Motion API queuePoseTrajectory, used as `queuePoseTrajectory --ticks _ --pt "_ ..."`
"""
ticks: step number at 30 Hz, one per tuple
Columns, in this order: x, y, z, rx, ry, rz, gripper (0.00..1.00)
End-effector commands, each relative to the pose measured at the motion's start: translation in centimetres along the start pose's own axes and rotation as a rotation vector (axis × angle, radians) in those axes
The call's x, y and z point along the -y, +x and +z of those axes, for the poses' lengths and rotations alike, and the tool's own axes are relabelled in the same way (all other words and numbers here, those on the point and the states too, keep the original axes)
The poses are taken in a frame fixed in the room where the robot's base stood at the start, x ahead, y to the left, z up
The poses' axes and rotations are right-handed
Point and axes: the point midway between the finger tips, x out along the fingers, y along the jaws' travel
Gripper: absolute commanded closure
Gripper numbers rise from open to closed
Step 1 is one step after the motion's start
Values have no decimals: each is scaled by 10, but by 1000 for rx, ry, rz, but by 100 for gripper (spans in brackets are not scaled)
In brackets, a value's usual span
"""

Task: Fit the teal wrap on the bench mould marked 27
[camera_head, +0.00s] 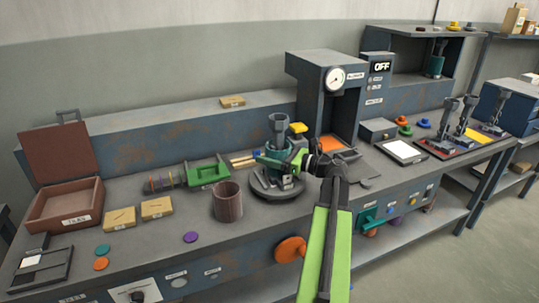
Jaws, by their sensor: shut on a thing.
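A grey mould (278,122) stands upright on a dark round base on the bench, left of the gauge press. The teal wrap (271,158) is at the mould's lower body, and the mould's grey top rises above it. The wrap seems to surround the mould, but my gripper hides its right side, so I cannot tell how closely it sits. My gripper (296,160) reaches in from the right and is shut on the teal wrap. No number is readable on this mould.
A press with a gauge (336,78) stands just behind right. More grey moulds (466,115) stand at right. Another teal piece (436,66) is in the shelf. Bench front-left has loose discs.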

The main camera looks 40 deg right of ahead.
Motion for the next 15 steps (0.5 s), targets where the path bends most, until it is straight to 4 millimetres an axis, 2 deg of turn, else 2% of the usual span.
queuePoseTrajectory --ticks 5,6,10,15 --pt "0 -1 0 0 0 -1 63" --pt "1 -1 0 0 0 -1 19" --pt "1 -1 0 0 0 -1 2" --pt "1 -1 0 0 0 -1 0"
